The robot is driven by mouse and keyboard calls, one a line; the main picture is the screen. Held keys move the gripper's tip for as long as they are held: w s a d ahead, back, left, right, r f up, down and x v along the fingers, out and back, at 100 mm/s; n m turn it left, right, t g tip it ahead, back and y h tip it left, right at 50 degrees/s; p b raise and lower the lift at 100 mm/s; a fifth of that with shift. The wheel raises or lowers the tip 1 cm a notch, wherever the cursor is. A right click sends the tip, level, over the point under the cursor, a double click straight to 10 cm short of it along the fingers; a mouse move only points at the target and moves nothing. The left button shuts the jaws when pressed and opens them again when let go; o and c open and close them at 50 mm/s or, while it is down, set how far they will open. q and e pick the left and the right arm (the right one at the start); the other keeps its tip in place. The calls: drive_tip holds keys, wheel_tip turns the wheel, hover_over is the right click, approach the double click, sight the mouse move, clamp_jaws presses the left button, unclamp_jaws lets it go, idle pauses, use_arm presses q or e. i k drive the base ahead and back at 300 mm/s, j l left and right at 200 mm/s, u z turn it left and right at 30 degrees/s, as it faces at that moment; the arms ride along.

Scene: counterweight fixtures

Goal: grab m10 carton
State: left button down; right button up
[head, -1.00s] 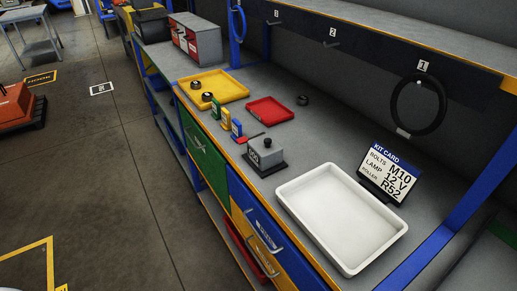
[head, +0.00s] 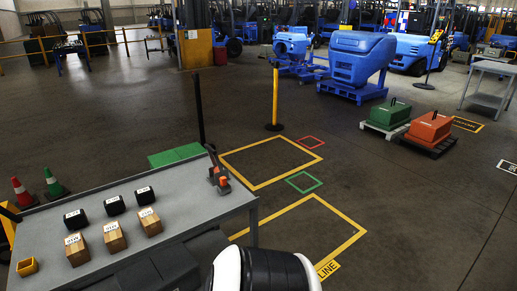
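Three brown cartons with white labels stand in a row on a grey table: a left one (head: 76,253), a middle one (head: 115,239) and a right one (head: 149,224). Behind them is a row of three black boxes with white labels: left (head: 75,221), middle (head: 115,206) and right (head: 145,197). The label print is too small to read, so I cannot tell which is the M10 carton. A white and black part of my own arm shows at the bottom edge. Neither gripper is in view.
The grey table (head: 185,205) also holds a small yellow bin (head: 27,267) and an orange and black tool (head: 219,180). Beyond it are a dark post (head: 199,110), a yellow post (head: 275,95) and two traffic cones.

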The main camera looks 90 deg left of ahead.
sight(76, 251)
drive_tip(key=j+u, duration=0.1)
drive_tip(key=u, duration=4.2)
drive_tip(key=k+l, duration=0.05)
